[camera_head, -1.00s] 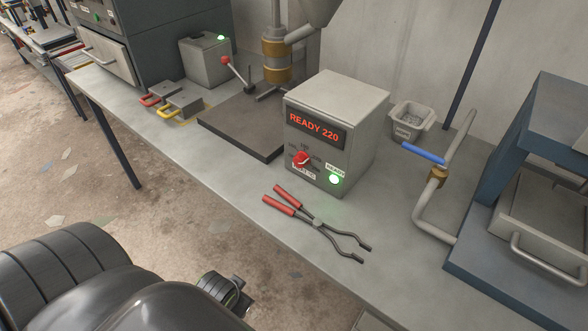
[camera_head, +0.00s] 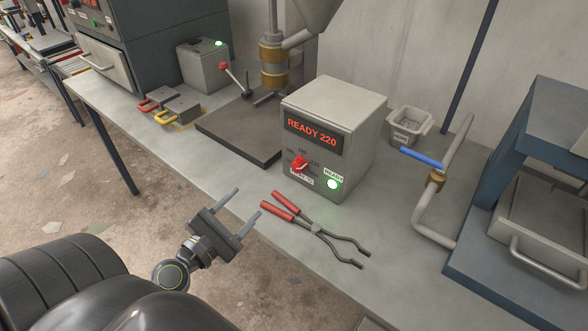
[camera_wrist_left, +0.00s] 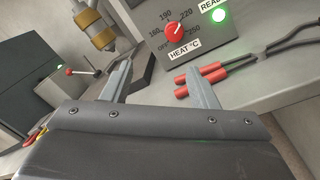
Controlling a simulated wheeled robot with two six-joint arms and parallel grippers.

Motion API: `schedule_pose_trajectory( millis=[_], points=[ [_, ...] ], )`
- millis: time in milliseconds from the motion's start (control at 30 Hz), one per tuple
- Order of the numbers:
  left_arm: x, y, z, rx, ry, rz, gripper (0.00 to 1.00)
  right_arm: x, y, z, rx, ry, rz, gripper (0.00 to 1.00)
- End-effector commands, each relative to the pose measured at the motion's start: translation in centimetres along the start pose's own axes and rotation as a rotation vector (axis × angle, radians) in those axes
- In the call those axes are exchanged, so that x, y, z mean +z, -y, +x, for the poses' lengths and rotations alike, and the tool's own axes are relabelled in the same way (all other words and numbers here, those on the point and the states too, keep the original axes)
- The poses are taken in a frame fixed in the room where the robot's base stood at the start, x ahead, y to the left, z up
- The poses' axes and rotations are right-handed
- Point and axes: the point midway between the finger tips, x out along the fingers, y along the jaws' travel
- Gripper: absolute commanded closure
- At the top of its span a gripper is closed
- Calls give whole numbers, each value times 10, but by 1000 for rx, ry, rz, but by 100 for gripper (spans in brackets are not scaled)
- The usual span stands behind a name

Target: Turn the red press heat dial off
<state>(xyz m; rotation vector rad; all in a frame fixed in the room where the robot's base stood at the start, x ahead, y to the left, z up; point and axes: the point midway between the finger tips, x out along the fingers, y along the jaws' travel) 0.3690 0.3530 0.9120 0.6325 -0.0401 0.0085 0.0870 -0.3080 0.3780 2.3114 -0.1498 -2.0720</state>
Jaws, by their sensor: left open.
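The red heat dial (camera_head: 299,163) is on the front of a grey control box (camera_head: 348,165) that shows "READY 220". In the left wrist view the red dial (camera_wrist_left: 173,29) sits above a "HEAT °C" label, with OFF at its lower left and numbers around it. Its pointer leans to the upper right, towards 220. My left gripper (camera_head: 233,208) is open and empty, in front of the bench and to the lower left of the dial, apart from it. Its two fingers (camera_wrist_left: 160,83) show below the dial in the wrist view. My right gripper is not in view.
Red-handled tongs (camera_head: 316,228) lie on the bench (camera_head: 225,175) just in front of the box. A green lamp (camera_head: 332,184) glows right of the dial. A dark plate (camera_head: 240,135) lies left of the box. A blue-handled pipe valve (camera_head: 424,156) stands to the right.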

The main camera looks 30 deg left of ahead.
Motion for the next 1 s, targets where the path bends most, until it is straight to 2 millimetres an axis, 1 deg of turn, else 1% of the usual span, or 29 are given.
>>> schedule_pose_trajectory(
  millis=[33, 133, 267, 367, 600, 900, 1000],
  points=[
    [-1, 5, 0, -35, 6, 78, 46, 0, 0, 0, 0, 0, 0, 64],
    [-2, 12, 0, -75, 17, 170, 46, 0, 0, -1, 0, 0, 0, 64],
    [-1, 12, 8, -83, 20, 196, 46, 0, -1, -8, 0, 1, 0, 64],
    [1, 12, 20, -81, 21, 193, 46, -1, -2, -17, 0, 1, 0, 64],
    [3, 15, 61, -81, 21, 189, 46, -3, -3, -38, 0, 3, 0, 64],
    [2, 21, 116, -81, 22, 189, 46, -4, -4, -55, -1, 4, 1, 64],
    [1, 23, 134, -81, 20, 188, 46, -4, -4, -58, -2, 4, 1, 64]
  ],
)
